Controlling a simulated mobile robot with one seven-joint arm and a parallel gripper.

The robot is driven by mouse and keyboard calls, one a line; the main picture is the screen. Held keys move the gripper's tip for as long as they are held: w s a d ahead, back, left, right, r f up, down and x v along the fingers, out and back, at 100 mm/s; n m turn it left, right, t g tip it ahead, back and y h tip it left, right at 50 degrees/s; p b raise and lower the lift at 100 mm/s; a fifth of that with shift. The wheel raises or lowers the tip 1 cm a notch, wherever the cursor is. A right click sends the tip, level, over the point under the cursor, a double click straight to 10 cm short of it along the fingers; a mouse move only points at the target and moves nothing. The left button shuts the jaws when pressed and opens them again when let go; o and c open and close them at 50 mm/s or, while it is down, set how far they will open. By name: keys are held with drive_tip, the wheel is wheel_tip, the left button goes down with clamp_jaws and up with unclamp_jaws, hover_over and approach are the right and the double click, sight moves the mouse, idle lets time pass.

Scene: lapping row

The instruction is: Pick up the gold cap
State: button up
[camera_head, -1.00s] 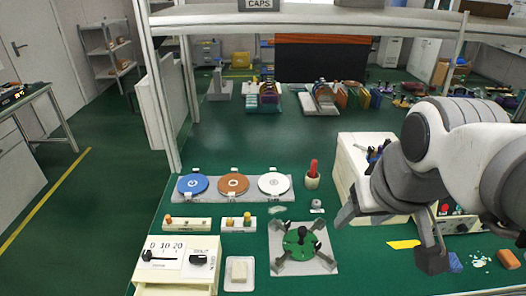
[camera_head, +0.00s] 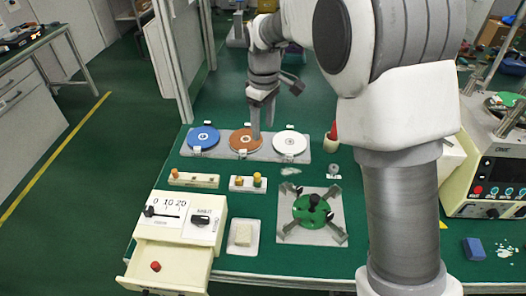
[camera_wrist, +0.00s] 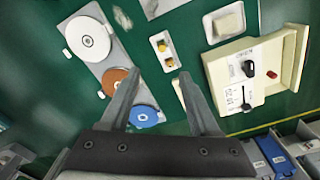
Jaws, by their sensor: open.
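A small white block (camera_head: 248,187) bears two small caps, an orange one (camera_head: 238,181) and a yellow-gold one (camera_head: 257,180), which looks like the gold cap. In the wrist view the gold cap (camera_wrist: 162,46) and the orange cap (camera_wrist: 170,62) sit on the block ahead of the fingertips. My gripper (camera_head: 274,106) is over the disc row, behind and above the block in the head view. In the wrist view my gripper (camera_wrist: 159,75) has its fingers spread with nothing between them.
Blue, copper and white discs lie on a grey strip (camera_head: 221,153). A second cap block (camera_head: 194,181) stands to the left. A cream box (camera_head: 180,216) has an open drawer (camera_head: 165,278) with a red cap (camera_head: 155,266). A green fixture (camera_head: 312,211) and a white dish (camera_head: 242,238) stand nearby.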

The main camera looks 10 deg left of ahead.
wheel_tip(320, 180, down, 3)
drive_tip(key=a, duration=0.2)
drive_tip(key=b, duration=0.1)
hover_over(257, 175)
drive_tip(key=shift+n, duration=0.4)
wheel_tip(257, 175, down, 11)
drive_tip(key=shift+w+f, duration=0.1)
drive_tip(key=shift+w, duration=0.05)
drive_tip(key=shift+f+b, duration=0.3)
drive_tip(key=shift+f, duration=2.5)
clamp_jaws()
